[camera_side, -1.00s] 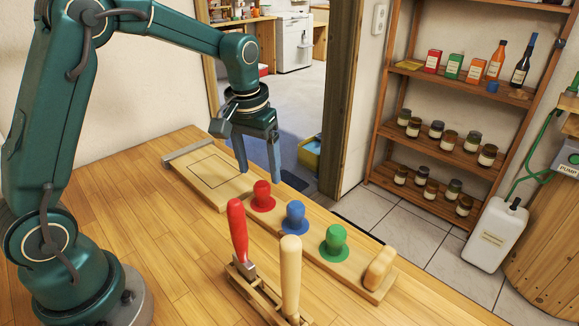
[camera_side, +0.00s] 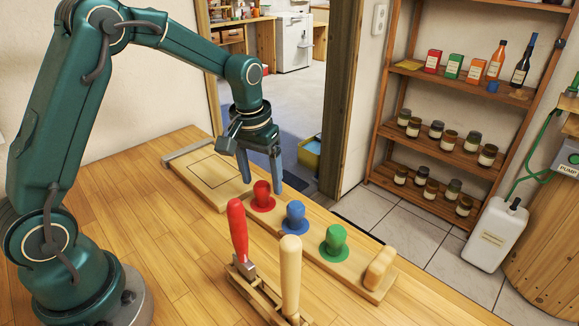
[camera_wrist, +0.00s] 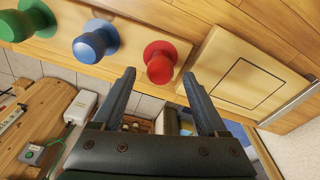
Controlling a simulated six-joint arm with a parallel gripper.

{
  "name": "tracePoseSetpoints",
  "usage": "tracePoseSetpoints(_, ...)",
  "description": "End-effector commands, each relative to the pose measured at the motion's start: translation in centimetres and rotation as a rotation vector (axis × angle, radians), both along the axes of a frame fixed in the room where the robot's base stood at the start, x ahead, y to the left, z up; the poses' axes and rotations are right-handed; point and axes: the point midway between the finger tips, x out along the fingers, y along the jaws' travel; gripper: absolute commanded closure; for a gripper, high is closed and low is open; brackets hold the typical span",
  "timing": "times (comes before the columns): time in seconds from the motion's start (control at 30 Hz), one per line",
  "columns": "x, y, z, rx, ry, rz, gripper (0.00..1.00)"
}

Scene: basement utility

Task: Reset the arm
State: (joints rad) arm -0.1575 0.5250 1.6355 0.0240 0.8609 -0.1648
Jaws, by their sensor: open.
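My gripper (camera_side: 262,180) is open and empty. In the side view it hangs above the table's far edge, close to the red knob (camera_side: 262,196) and the wooden board with a square outline (camera_side: 211,182). In the wrist view the gripper fingers (camera_wrist: 161,90) stand apart, with the red knob (camera_wrist: 159,64) showing between and beyond their tips. I cannot tell whether a finger touches anything.
A rack with a red-handled tool (camera_side: 238,229) and a pale wooden handle (camera_side: 290,275) stands in front. The left tabletop (camera_side: 140,210) is clear.

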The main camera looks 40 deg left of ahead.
Motion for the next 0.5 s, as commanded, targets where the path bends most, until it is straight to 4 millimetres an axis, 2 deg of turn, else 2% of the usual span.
tracePoseSetpoints(0.23, -0.1, 0.0, -1.2, 0.0, 0.0, 0.0, 0.24)
tracePoseSetpoints(0.5, -0.5, -0.2, 3.6, 0.001, -0.006, 0.0, 0.24)
